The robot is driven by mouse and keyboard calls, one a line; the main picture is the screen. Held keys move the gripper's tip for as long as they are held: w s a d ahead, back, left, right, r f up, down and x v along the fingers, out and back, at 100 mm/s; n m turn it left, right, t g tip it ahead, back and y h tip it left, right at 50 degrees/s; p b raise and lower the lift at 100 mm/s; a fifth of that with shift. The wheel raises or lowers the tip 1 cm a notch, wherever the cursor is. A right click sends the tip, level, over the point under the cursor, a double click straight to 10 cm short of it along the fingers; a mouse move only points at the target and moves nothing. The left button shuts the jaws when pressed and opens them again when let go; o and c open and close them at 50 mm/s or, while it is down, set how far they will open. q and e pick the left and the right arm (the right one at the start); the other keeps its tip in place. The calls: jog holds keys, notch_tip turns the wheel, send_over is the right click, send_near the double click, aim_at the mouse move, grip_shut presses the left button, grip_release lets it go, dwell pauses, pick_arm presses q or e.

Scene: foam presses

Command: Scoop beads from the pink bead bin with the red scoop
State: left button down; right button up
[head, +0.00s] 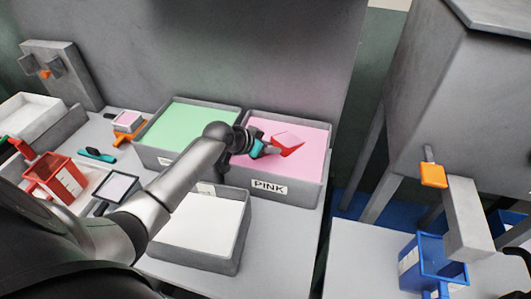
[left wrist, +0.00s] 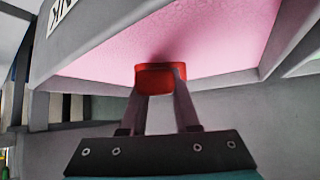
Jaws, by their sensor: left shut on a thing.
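The pink bead bin (head: 313,192) stands at the back right of the table, with a PINK label on its front and a flat fill of pink beads (head: 310,140). My left gripper (head: 265,149) reaches in over the bin and is shut on the red scoop (head: 288,143). The scoop is over the pink beads. I cannot tell whether it touches them or holds any. In the left wrist view the red scoop (left wrist: 160,78) sits between the two fingers (left wrist: 160,100), with the pink surface beyond it. My right gripper is not in view.
A green bead bin (head: 190,125) adjoins the pink one on the left. A white-filled bin (head: 200,232) stands in front. A red container (head: 60,178) and a small scale-like device (head: 116,187) are at left. A blue container (head: 432,262) stands on the right table.

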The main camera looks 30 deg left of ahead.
pick_arm(q)
jog(key=shift+s+a+r+t+b, duration=0.1)
jog(key=shift+s+a+t+b, duration=0.15)
jog(key=shift+s+t+b, duration=0.35)
jog(key=shift+s+a+r+t+h+b, duration=0.1)
jog(key=shift+s+r+t+h+b, duration=0.2)
jog(key=shift+s+t+b, duration=0.35)
jog(key=shift+w+r+p, duration=0.1)
jog(key=shift+r+p, duration=0.25)
jog(key=shift+r, duration=0.3)
jog(key=shift+s+a+r+t+p, duration=0.1)
jog(key=shift+s+r+t+p, duration=0.15)
jog(key=shift+r+p, duration=0.45)
jog(key=shift+t, duration=0.5)
jog(key=shift+s+a+r+p, duration=0.1)
jog(key=shift+s+r+p, duration=0.15)
jog(key=shift+r, duration=0.6)
jog(key=shift+s+r+p, duration=0.2)
jog(key=shift+r+p, duration=0.2)
jog(key=shift+r, duration=0.45)
jog(key=shift+s+a+r+p, duration=0.1)
jog(key=shift+s+r+p, duration=0.15)
jog(key=shift+r, duration=0.6)
